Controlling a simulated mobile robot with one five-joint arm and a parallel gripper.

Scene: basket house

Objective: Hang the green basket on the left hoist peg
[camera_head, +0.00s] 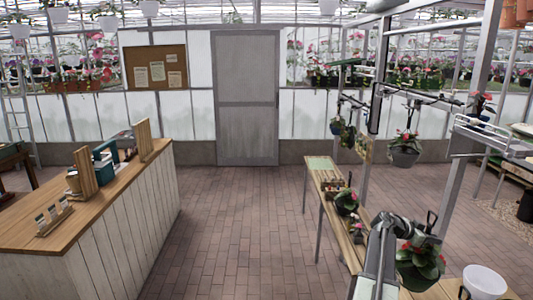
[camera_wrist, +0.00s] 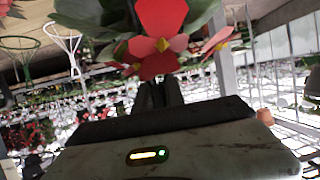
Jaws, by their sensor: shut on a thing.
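My gripper (camera_wrist: 160,94) is shut in the wrist view, with red and pink flowers and large green leaves just beyond its fingers. In the head view my arm reaches in at the lower right, beside a dark green basket (camera_head: 418,274) with red flowers and a dark upright handle (camera_head: 430,222). The gripper holds this basket; the exact grip point is hidden. A dark overhead hoist (camera_head: 420,92) with thin arms stands at the right. I cannot clearly tell the left peg.
A narrow wooden bench (camera_head: 328,182) with small potted plants runs beside my arm. A wooden counter (camera_head: 110,190) is at left; the brick floor (camera_head: 230,220) between is clear.

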